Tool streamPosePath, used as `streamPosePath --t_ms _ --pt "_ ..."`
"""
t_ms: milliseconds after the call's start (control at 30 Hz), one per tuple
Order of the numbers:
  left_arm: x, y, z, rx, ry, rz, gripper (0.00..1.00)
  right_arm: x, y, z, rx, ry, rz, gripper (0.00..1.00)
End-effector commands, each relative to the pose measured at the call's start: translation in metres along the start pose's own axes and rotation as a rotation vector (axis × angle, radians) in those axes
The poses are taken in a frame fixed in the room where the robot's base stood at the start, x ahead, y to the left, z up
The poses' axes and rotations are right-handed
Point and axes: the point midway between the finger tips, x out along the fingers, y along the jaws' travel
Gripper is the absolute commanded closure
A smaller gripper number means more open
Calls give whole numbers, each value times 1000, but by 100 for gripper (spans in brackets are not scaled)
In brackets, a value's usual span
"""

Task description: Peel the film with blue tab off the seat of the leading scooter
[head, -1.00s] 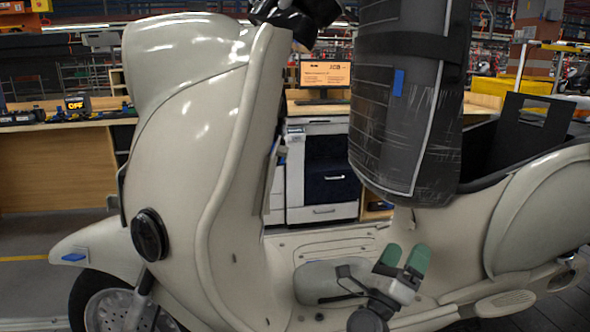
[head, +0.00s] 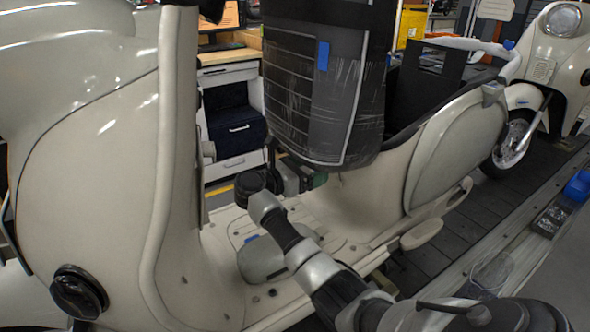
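The leading scooter (head: 100,150) is cream and fills the left and middle of the head view. Its dark seat (head: 290,85) is tipped upright and wrapped in clear, wrinkled film (head: 362,110). A blue tab (head: 322,55) lies on the film on the seat's upper face. My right arm comes in from the bottom right. Its gripper (head: 312,181) is just below the seat's lower end, above the footboard, well below the tab. My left gripper is out of view.
The scooter's front shield stands close on the left. A black open compartment (head: 425,85) is behind the seat. Another cream scooter (head: 560,45) stands at the far right on the dark slat conveyor (head: 440,255). A blue bin (head: 578,187) sits at the right edge.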

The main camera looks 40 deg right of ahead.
Motion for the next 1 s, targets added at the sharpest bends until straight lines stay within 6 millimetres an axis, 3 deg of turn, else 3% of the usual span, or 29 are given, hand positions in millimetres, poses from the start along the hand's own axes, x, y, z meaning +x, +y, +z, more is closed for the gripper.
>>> streamPosePath --t_ms 133,433,767,1000 --pt "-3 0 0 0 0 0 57 10 0 0 -1 -2 0 13" --pt "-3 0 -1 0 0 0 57 12 0 0 -1 -1 1 14" --pt "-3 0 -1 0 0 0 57 12 0 0 -1 -1 1 65" --pt "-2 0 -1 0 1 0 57 8 -2 -3 -2 0 2 66"
